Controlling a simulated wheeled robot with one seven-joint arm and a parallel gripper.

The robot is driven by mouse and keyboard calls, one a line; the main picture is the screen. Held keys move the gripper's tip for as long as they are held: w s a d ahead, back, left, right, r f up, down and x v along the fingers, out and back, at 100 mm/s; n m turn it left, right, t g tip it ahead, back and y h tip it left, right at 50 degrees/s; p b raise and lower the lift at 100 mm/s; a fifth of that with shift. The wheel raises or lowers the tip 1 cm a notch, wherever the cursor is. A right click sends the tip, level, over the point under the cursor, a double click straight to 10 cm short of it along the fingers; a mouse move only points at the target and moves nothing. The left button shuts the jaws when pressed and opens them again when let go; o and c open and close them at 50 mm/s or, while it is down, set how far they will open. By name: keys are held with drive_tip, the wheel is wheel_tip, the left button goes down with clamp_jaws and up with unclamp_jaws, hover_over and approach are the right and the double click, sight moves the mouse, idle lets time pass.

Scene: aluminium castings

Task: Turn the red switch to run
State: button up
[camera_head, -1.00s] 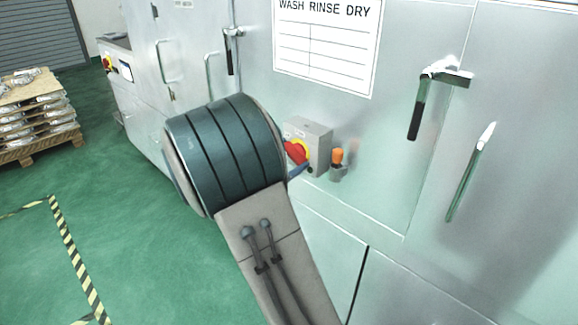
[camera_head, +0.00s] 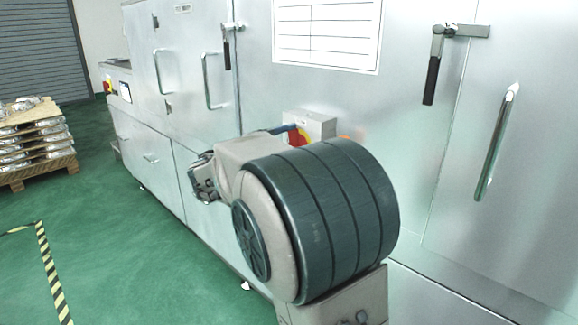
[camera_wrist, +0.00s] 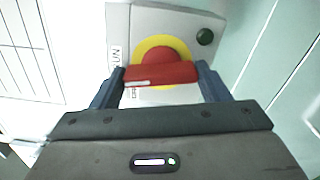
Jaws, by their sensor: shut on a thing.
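The red switch (camera_wrist: 160,72) is a red rotary handle on a yellow disc, on a grey box on the washing machine's front. In the wrist view its grip bar lies across the picture between the two blue-grey fingers of my gripper (camera_wrist: 161,84), which are shut on it. A label reading RUN (camera_wrist: 115,58) is beside the disc, at the left end of the bar. In the head view the switch box (camera_head: 311,124) shows behind my arm; a bit of red and yellow shows, and the fingers are mostly hidden.
A dark green round button (camera_wrist: 205,37) is on the same box. Door handles stick out of the machine, one a black-gripped lever (camera_head: 432,80), one a long bar (camera_head: 497,142). A pallet of castings (camera_head: 38,140) stands at the far left.

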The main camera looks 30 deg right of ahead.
drive_tip(key=m+b, duration=0.2)
drive_tip(key=b, duration=0.1)
drive_tip(key=shift+f, duration=0.1)
drive_tip(key=shift+m+b, duration=0.3)
drive_tip(key=shift+m, duration=0.1)
drive_tip(key=o, duration=1)
drive_tip(key=shift+a, duration=0.1)
drive_tip(key=p+v, duration=0.2)
drive_tip(key=v, duration=1.1)
drive_tip(key=shift+s+a, duration=0.1)
drive_tip(key=shift+a, duration=0.25)
